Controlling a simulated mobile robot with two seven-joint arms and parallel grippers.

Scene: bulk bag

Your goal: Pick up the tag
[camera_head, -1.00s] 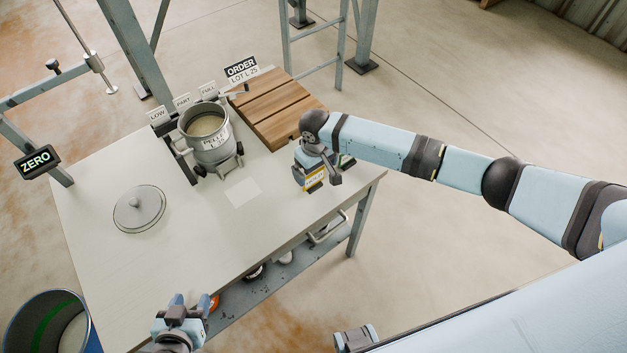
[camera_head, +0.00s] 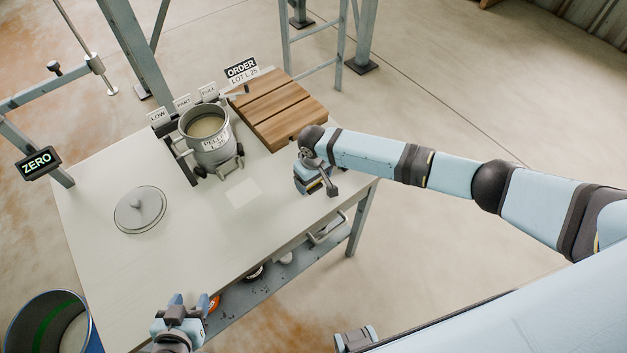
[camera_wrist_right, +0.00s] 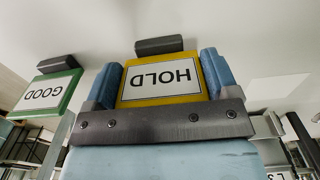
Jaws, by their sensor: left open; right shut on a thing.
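My right gripper (camera_head: 314,186) is over the right side of the table, near its edge. In the right wrist view, its two blue fingers are shut on a yellow-framed tag (camera_wrist_right: 162,82) reading HOLD, which appears upside down and has a dark bar along its top. In the head view the tag is hidden by the gripper. A green-framed tag (camera_wrist_right: 47,93) reading GOOD stands to the left in the wrist view, apart from the fingers. My left gripper (camera_head: 176,301) is open and empty by the table's near edge.
A grey pot (camera_head: 212,150) of pellets stands on the table (camera_head: 110,240) near LOW, PART and FULL signs. A round lid (camera_head: 139,207), a pale card (camera_head: 243,192) and a wooden slatted board (camera_head: 278,110) lie around it. A blue drum (camera_head: 90,338) stands at lower left.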

